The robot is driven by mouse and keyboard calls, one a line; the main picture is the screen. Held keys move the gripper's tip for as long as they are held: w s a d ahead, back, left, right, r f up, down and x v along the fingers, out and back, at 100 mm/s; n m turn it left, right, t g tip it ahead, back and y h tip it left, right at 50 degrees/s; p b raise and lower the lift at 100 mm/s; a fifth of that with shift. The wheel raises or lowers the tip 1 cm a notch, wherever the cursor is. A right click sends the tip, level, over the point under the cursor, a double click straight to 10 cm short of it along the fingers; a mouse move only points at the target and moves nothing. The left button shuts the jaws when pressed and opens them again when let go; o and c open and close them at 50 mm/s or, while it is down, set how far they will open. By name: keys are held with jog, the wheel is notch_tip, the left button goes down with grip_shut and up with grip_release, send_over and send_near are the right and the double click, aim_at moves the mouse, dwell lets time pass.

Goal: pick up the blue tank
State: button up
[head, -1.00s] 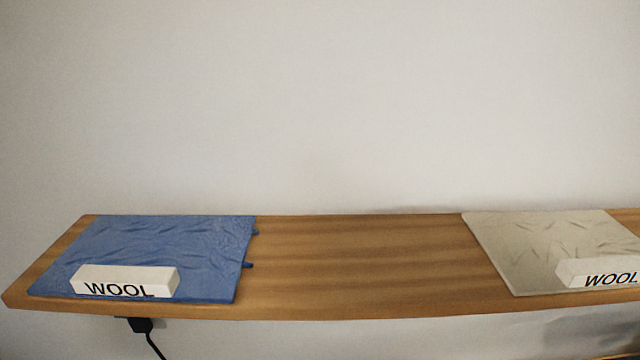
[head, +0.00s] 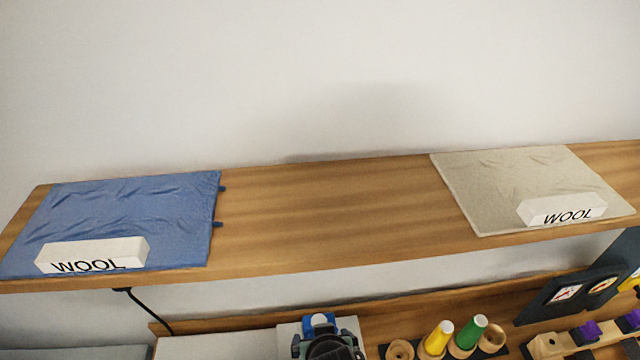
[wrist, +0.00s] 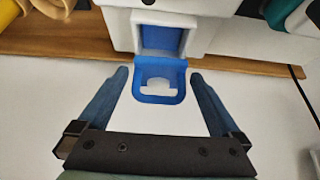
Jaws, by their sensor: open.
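The blue tank (wrist: 160,80) shows in the wrist view, set in a white housing (wrist: 195,35) at the top middle. Its near end has a blue loop like a handle around a pale opening. My gripper (wrist: 158,77) is open, with one finger to the left and one to the right of this loop. I see no finger clearly touching it. In the head view my gripper (head: 325,345) is at the bottom edge, and a small blue part, probably the tank, shows just beyond it.
A wooden shelf (head: 320,210) above holds blue cloth (head: 125,215), beige cloth (head: 500,180) and white WOOL blocks. On the bench below, wooden cups with a yellow cone (head: 438,338) and a green cone (head: 472,332) stand right of my gripper. A black cable (head: 150,312) hangs left.

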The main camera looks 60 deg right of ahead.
jog(key=shift+p+x, duration=0.55)
jog(key=shift+x, duration=1.8)
jog(key=shift+w+d+r, duration=0.15)
jog(key=c, duration=1.5)
